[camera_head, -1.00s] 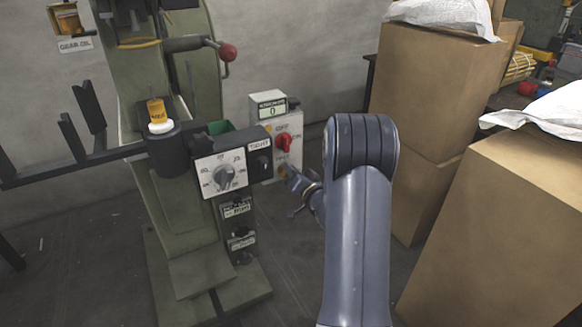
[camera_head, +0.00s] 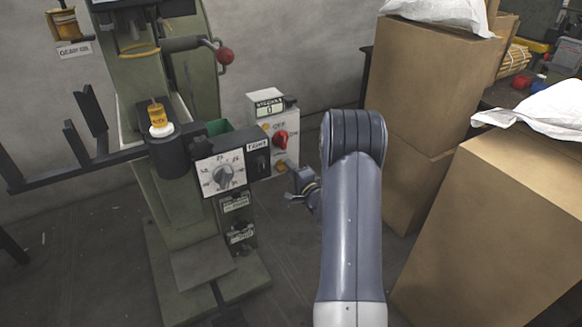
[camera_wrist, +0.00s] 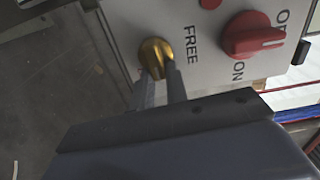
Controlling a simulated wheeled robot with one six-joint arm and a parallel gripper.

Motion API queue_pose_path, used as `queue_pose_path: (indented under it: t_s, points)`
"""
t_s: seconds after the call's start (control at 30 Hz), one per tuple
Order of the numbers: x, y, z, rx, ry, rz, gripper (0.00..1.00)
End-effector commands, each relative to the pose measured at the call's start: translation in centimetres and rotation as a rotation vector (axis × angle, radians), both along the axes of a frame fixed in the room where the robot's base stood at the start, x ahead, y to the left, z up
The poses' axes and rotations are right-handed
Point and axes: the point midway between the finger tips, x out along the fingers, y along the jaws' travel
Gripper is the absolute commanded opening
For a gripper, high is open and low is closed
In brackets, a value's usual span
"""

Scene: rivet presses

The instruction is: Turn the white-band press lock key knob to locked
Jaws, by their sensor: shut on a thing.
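The press's control box (camera_head: 285,157) has a white face with a red switch (camera_head: 281,140). In the wrist view its lock key knob (camera_wrist: 156,54) is brass, beside the printed word FREE. My gripper (camera_wrist: 160,80) has one finger on each side of the knob and is shut on it. The fingers hide the knob's lower part. The red switch (camera_wrist: 252,36) lies to the right, between OFF and ON. In the head view my gripper (camera_head: 294,190) is small, at the box's lower edge, left of my arm. I cannot tell the knob's exact angle.
The green press (camera_head: 180,210) carries a dial panel (camera_head: 222,173) left of the box. A red-ball lever (camera_head: 225,56) stands above. Cardboard boxes (camera_head: 425,95) are close on the right of my arm. The floor between press and boxes is clear.

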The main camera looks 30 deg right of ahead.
Motion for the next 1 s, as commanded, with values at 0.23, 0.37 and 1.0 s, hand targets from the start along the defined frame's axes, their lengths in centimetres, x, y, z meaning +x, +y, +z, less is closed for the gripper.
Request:
queue_pose_path:
  t_s: [0.23, 0.37, 1.0]
  points:
    - [-0.02, -0.03, -0.16, 0.068, 0.003, 0.000, 0.00]
    - [-0.02, -0.02, -0.21, 0.080, 0.004, 0.000, 0.00]
    - [-0.01, -0.02, -0.20, 0.082, 0.004, 0.000, 0.36]
